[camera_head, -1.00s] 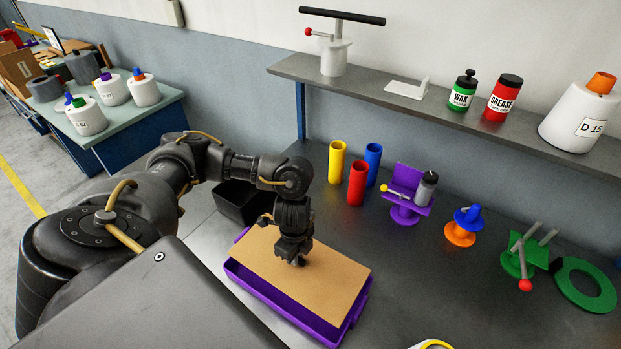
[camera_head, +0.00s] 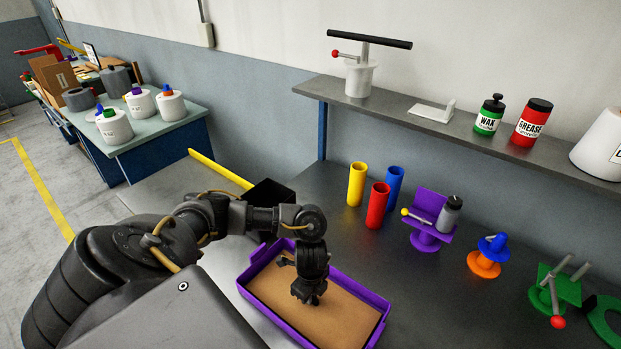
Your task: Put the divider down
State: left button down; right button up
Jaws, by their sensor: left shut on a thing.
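The divider is a flat brown cardboard sheet (camera_head: 345,322). It lies level inside the walls of the purple tray (camera_head: 262,298) on the grey bench. How deep it sits is hard to tell. My left gripper (camera_head: 306,297) points down over the middle of the sheet and is shut on the divider. The fingertips and their grip point are dark and partly hidden by the gripper itself. My right gripper is not in view.
A black bin (camera_head: 270,196) stands behind the tray. Yellow (camera_head: 356,184), red (camera_head: 377,205) and blue (camera_head: 395,185) tubes stand behind it to the right. A purple stand (camera_head: 428,215) and an orange bobbin (camera_head: 484,263) are further right. Bare bench lies between.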

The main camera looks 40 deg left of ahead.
pick_arm(q)
jog(key=shift+f, duration=0.1)
jog(key=c, duration=1.5)
grip_release()
jog(key=shift+f, duration=0.1)
notch_tip(320, 180, up, 12)
jog(key=p, duration=0.4)
jog(key=shift+r, duration=0.2)
